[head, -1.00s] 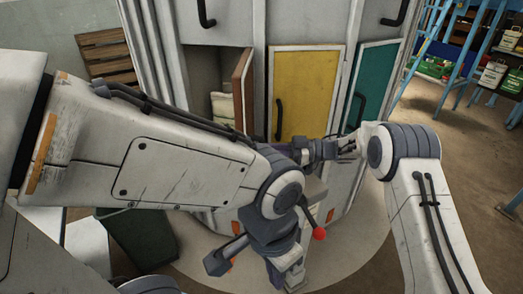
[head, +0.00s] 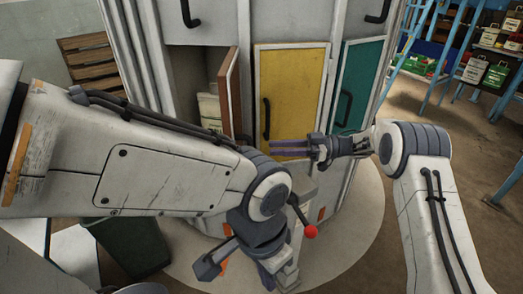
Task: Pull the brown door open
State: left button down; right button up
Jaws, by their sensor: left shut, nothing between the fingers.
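The brown door (head: 229,92) on the pale cabinet stands swung outward, seen nearly edge-on. The compartment to its left is open, with pale sacks (head: 208,108) inside. My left gripper (head: 284,278) hangs below its wrist in front of the cabinet, shut and empty, well below and apart from the door. My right gripper (head: 273,148) reaches in from the right and points left, in front of the lower part of the yellow door. Its two purple fingers look apart with nothing between them. My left arm hides the area below the brown door.
The yellow door (head: 290,85) and the teal door (head: 357,85) are shut, each with a dark handle. A dark bin (head: 130,245) stands at lower left. A wooden crate (head: 92,62) stands at the back left. Blue shelving (head: 440,45) stands at right.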

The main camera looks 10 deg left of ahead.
jog(key=v, duration=0.2)
jog(key=shift+w+d, duration=0.15)
jog(key=shift+d, duration=0.25)
jog(key=w+a+r+m+t+h+p, duration=0.2)
jog(key=a+r+m+t+h, duration=0.1)
jog(key=r+m+t, duration=0.3)
jog(key=w+a+r+m+t+h+p, duration=0.2)
jog(key=w+a+r+m+t+h, duration=0.15)
jog(key=r+t, duration=0.55)
jog(key=s+d+f+m+g+h+p, duration=0.1)
jog(key=s+d, duration=0.4)
jog(key=s, duration=0.8)
jog(key=s+d+f+m+g+h+p, duration=0.1)
jog(key=s+d+f+g+h, duration=0.3)
jog(key=s, duration=1)
jog(key=s+d+f+m+g+h+p, duration=0.2)
jog(key=s+d+g+h, duration=0.3)
jog(key=s, duration=0.9)
jog(key=d, duration=0.3)
jog(key=shift+f+p, duration=0.3)
jog(key=shift+f, duration=0.05)
